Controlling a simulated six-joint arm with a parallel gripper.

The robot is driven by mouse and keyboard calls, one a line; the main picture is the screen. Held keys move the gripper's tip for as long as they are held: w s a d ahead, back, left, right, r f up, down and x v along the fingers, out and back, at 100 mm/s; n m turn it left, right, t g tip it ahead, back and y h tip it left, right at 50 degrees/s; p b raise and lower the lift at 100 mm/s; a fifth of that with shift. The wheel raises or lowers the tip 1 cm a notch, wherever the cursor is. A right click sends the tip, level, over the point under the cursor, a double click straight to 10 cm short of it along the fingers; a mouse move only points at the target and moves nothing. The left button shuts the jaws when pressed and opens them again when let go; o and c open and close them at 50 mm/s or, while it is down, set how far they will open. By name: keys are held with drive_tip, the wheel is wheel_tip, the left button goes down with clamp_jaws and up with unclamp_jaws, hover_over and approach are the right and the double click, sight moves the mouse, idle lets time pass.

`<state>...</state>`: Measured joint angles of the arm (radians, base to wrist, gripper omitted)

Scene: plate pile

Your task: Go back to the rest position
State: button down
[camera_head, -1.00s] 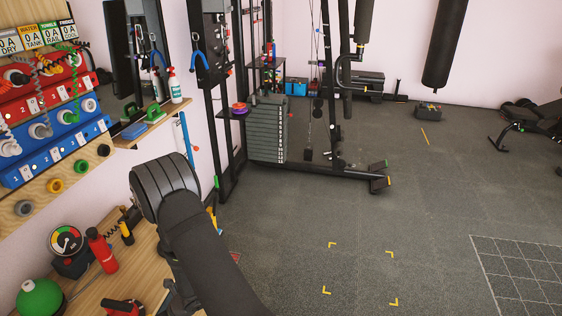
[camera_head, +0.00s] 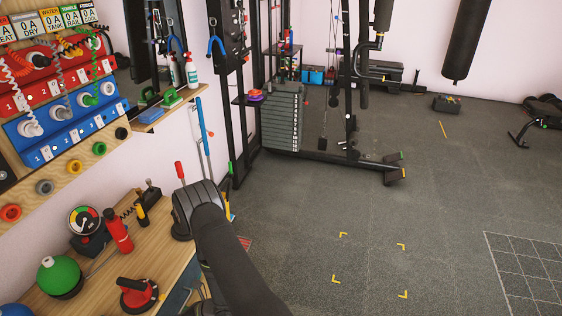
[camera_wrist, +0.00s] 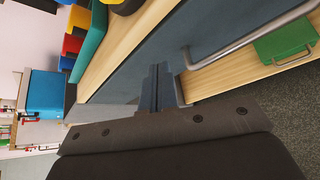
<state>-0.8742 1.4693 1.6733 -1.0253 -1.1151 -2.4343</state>
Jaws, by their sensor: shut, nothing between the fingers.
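In the wrist view my gripper (camera_wrist: 158,88) is shut, its two dark fingers together with nothing between them. It is beside the blue-grey front of a wooden-topped bench, near a metal bar handle (camera_wrist: 250,38). Whether the fingers touch the front cannot be told. In the head view my dark arm reaches up from the bottom edge to the right end of the wooden bench (camera_head: 165,222). The fingers are hidden there.
The bench holds a green ball (camera_head: 60,277), a red bottle (camera_head: 118,232), a gauge (camera_head: 86,225) and a red round-based tool (camera_head: 137,293). A weight-stack machine (camera_head: 283,118) stands behind. Grey floor with yellow corner marks (camera_head: 403,246) is open on the right.

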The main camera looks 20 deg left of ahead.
drive_tip(key=shift+v, duration=1.95)
drive_tip(key=shift+f, duration=0.25)
